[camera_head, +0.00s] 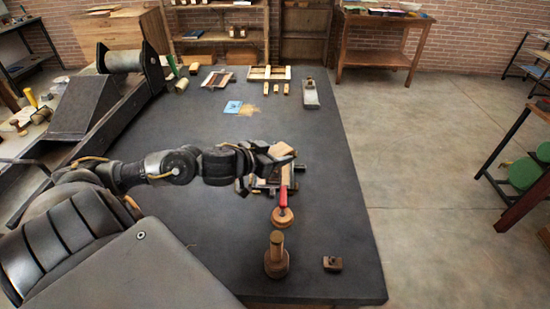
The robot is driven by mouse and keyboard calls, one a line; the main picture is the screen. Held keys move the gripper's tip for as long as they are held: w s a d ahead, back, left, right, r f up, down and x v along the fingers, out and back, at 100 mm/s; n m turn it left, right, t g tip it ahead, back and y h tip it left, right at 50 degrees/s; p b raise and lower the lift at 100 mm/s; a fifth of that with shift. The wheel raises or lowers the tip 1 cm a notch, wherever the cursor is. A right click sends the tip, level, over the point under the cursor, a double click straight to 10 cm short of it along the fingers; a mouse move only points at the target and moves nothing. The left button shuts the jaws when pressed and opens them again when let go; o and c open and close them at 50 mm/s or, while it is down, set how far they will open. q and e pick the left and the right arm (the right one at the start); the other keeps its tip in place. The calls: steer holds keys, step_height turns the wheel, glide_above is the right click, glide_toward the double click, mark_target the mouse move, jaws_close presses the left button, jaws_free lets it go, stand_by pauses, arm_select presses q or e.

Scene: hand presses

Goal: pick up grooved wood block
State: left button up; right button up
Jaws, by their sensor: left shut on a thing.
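My left arm reaches in from the left, and its gripper (275,164) is over the dark bench, right of its middle. The gripper is shut on a light tan wood block (282,149), which shows just beyond the fingers. The fingers and wrist hide part of the block, and any groove in it is too small to make out. Just below the gripper is a small wood and metal device, partly hidden by the hand. My right gripper is not in view.
A red-handled tool (283,203) with a round wooden base, a wooden knobbed piece (277,255) and a small brown block (332,263) stand nearer the front. Wooden pieces, a metal plane (310,93) and a blue card (232,107) lie farther back.

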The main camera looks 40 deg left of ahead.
arm_select(q)
steer(key=shift+s+d+r+p, duration=1.15)
steer(key=shift+d+p, duration=0.25)
steer(key=shift+p, duration=0.3)
steer(key=shift+s+d+r+p, duration=1)
steer(key=shift+s+d+p, duration=0.2)
steer(key=shift+d+p, duration=0.4)
steer(key=shift+s+d+r+p, duration=1.15)
steer(key=shift+d+p, duration=0.1)
steer(key=shift+p, duration=0.55)
steer(key=shift+f, duration=0.1)
